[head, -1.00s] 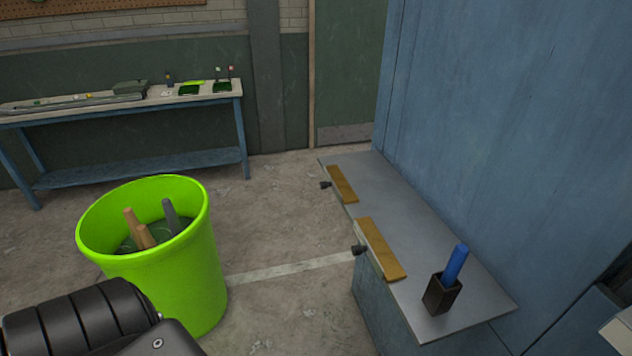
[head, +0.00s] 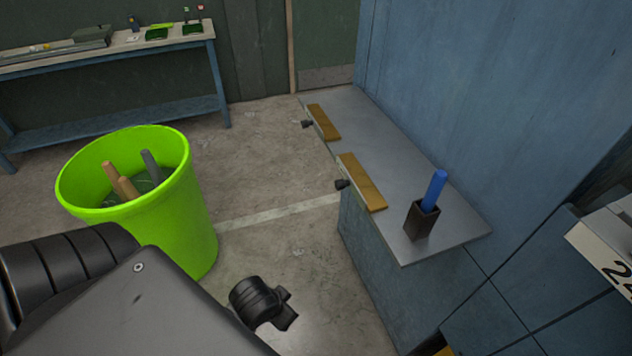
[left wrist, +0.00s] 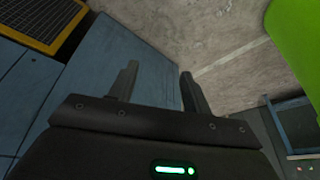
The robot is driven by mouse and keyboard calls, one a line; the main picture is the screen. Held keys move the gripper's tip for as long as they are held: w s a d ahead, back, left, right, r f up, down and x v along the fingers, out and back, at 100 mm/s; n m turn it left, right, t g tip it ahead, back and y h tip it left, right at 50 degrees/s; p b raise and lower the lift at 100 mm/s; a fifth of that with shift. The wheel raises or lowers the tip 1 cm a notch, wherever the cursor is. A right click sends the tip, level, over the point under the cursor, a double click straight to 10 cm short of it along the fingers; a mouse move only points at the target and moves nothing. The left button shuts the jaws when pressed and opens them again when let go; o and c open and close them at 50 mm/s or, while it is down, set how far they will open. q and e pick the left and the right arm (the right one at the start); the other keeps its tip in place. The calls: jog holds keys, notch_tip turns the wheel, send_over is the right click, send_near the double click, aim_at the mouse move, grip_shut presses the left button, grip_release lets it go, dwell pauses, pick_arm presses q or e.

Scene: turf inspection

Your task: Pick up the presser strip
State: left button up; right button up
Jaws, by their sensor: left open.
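Two flat wooden strips lie along the left edge of the grey metal shelf (head: 412,165) in the head view. The near strip (head: 362,182) and the far strip (head: 323,122) each have a black knob at the shelf edge. I cannot tell for certain which is the presser strip. My left gripper (left wrist: 158,72) is open and empty in the left wrist view, with blue cabinet side and concrete floor beyond its fingers. No strip shows between them. In the head view my left arm fills the bottom left, below the shelf's level. My right gripper is not in view.
A dark holder (head: 420,219) with a blue-handled item (head: 434,190) stands on the shelf's near end. A lime green bin (head: 190,215) with several handles stands left. A workbench (head: 110,55) is at the back. A blue wall (head: 480,80) rises behind the shelf. Shelf middle is clear.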

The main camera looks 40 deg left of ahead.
pick_arm(q)
jog(key=w+a+r+n+t+y, duration=0.2)
jog(key=w+a+r+n, duration=0.3)
jog(key=w+a+r, duration=0.5)
jog(key=n+t+h, duration=0.2)
jog(key=n+t, duration=0.4)
jog(key=n, duration=1.5)
send_near(303, 124)
jog(key=p+x, duration=0.1)
jog(key=x, duration=0.3)
jog(key=shift+w+d, duration=0.1)
jog(key=shift+w, duration=0.05)
jog(key=shift+w+p, duration=0.2)
jog(key=shift+p, duration=0.2)
jog(key=x, duration=0.1)
jog(key=p+x, duration=0.1)
jog(key=x, duration=0.1)
jog(key=p+x, duration=0.1)
jog(key=shift+a+f, duration=0.15)
jog(key=shift+a, duration=0.1)
jog(key=shift+w+f, duration=0.2)
jog(key=shift+w, duration=0.05)
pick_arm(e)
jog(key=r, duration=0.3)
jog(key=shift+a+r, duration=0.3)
